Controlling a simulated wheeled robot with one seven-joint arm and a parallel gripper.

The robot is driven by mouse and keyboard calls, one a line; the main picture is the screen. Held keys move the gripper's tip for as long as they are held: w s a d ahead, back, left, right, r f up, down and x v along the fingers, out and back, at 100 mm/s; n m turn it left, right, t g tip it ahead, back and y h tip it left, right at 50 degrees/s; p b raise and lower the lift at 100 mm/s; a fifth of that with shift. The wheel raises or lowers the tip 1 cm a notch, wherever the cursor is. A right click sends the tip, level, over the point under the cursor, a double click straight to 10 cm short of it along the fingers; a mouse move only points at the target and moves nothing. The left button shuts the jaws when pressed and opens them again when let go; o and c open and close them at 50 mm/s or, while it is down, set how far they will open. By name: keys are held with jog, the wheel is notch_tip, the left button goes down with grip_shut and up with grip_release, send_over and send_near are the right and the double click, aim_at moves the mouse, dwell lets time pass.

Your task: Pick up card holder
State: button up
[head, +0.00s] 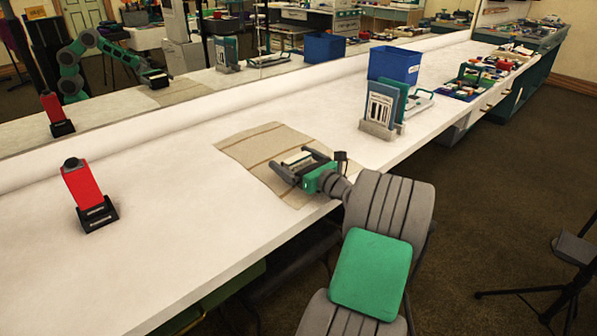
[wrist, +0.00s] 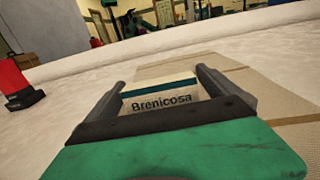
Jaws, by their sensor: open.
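A small cream box with a teal edge, lettered "Brenicosa" (wrist: 160,99), lies on a beige striped cloth (head: 245,148). It may be the card holder; I cannot tell for certain. My gripper (head: 297,162) is open, low over the cloth, with one finger on each side of this box. In the wrist view a gap shows between the box and the right finger; the left finger is very close to it. The box's lower part is hidden by my gripper. Farther right, a grey stand (head: 379,130) holds upright blue and green flat pieces with a printed label.
A red device on a black base (head: 85,192) stands at the left. A mirror runs along the back. The white counter between is clear.

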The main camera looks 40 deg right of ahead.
jog(key=shift+w, duration=0.3)
jog(key=c, duration=1.4)
